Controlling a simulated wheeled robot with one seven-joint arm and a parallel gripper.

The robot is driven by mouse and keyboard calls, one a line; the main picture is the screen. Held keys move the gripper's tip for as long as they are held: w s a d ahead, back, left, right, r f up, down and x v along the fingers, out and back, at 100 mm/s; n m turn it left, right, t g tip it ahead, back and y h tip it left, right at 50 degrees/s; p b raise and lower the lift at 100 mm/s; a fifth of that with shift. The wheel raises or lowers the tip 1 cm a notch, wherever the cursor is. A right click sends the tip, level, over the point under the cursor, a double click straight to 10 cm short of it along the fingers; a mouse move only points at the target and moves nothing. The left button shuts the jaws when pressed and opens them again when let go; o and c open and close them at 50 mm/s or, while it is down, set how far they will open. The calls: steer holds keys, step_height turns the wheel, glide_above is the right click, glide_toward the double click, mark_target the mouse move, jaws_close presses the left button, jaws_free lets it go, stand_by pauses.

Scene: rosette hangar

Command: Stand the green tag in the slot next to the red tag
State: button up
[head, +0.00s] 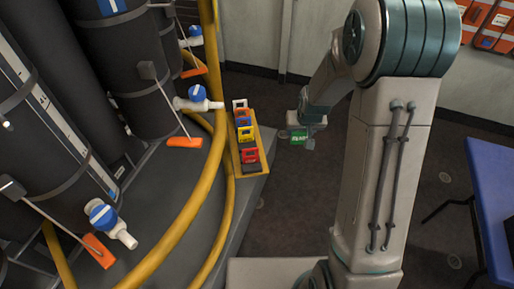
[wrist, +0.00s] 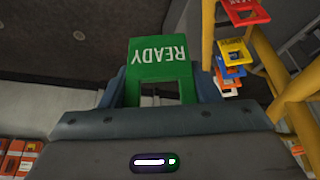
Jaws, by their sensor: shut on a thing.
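The green tag (head: 298,136) hangs from my gripper (head: 306,123), in the air to the right of the yellow rack (head: 236,165). In the wrist view the green tag (wrist: 160,55) reads READY upside down and sits between the two fingers of my gripper (wrist: 160,88), which are shut on it. The red tag (head: 249,156) stands near the front end of the rack. The red tag also shows at the top right of the wrist view (wrist: 243,11). A gap lies between it and the yellow tag (wrist: 236,52). The slots themselves are too small to make out.
Blue, orange and white tags (head: 240,103) stand farther along the rack. Yellow pipes (head: 219,130), blue-handled valves (head: 197,93) and dark tanks crowd the left. A blue table (head: 492,190) stands at the right. Open floor lies right of the rack.

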steer(key=w+a+f+n+b, duration=0.1)
steer(key=w+a+f+b, duration=0.5)
steer(key=b, duration=1.3)
glide_above(247, 146)
steer(key=s, duration=0.1)
steer(key=shift+n+y, duration=0.3)
steer(key=shift+n, duration=0.1)
steer(key=f, duration=0.8)
steer(key=shift+s+d, duration=0.2)
steer(key=shift+d, duration=0.05)
steer(key=shift+f+b, duration=0.3)
steer(key=shift+f, duration=1.7)
steer(key=shift+f, duration=0.15)
steer(key=o, duration=1)
